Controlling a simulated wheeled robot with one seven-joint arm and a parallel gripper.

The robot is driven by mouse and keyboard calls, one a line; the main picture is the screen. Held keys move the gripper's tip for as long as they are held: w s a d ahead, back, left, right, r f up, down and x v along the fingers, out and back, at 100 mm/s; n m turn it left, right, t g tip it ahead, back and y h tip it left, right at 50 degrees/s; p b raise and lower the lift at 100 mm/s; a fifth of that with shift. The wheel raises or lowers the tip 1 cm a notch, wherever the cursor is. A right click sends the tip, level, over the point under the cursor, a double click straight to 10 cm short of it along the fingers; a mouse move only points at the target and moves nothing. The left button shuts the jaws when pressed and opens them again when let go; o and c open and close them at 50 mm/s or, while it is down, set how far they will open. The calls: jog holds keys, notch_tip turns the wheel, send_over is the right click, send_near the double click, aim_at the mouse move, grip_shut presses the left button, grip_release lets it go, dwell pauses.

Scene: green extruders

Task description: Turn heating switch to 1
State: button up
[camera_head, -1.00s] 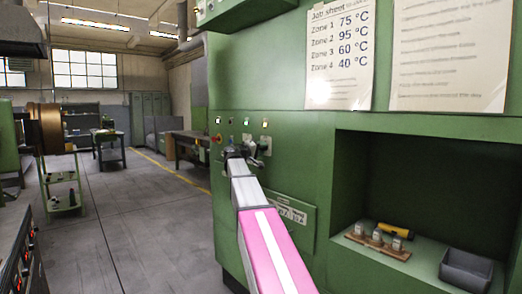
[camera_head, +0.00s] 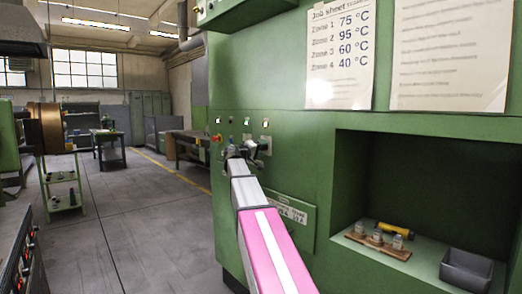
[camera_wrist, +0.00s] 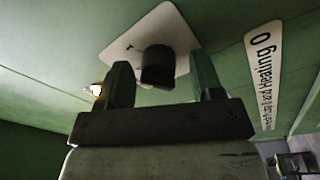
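The heating switch is a dark knob (camera_wrist: 157,66) on a white plate (camera_wrist: 125,45) in the wrist view. The plate carries a small mark like a 1. A white label (camera_wrist: 275,70) beside it reads "heating" and a 0, seen sideways. My gripper (camera_wrist: 163,60) is open. Its two green fingers stand either side of the knob, with a visible gap on each side. How deep the knob sits between them is hard to tell. In the head view my gripper (camera_head: 246,152) is at the green panel and hides part of the switch area.
Small controls (camera_head: 247,121) sit on the panel above my gripper, and a red knob (camera_head: 216,138) is to the left. A recess at right holds small bottles on a wooden board (camera_head: 378,246), a yellow-black tool (camera_head: 395,230) and a grey bin (camera_head: 466,270). Open floor lies left.

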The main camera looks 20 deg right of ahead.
jog(key=v, duration=1)
jog(key=shift+s+a, duration=0.2)
jog(key=shift+a, duration=0.15)
jog(key=shift+f, duration=0.1)
jog(key=s+a+f+n+g+y, duration=0.1)
jog(key=s+f+y, duration=0.25)
jog(key=f, duration=0.75)
jog(key=s+a+f+g+y, duration=0.15)
jog(key=s+f, duration=0.25)
jog(key=f, duration=0.7)
jog(key=s+a+f+n+y, duration=0.1)
jog(key=s+f+y, duration=0.25)
jog(key=f, duration=0.75)
jog(key=s+a+f+g+y, duration=0.2)
jog(key=s+a+f+y, duration=0.2)
jog(key=s+f, duration=0.5)
jog(key=s+a+f+m+g+y, duration=0.1)
jog(key=s+a+f+y, duration=0.4)
jog(key=s+f, duration=0.5)
notch_tip(320, 180, down, 2)
jog(key=shift+a+f+g, duration=0.1)
jog(key=shift+a+g, duration=0.45)
jog(key=shift+g, duration=0.2)
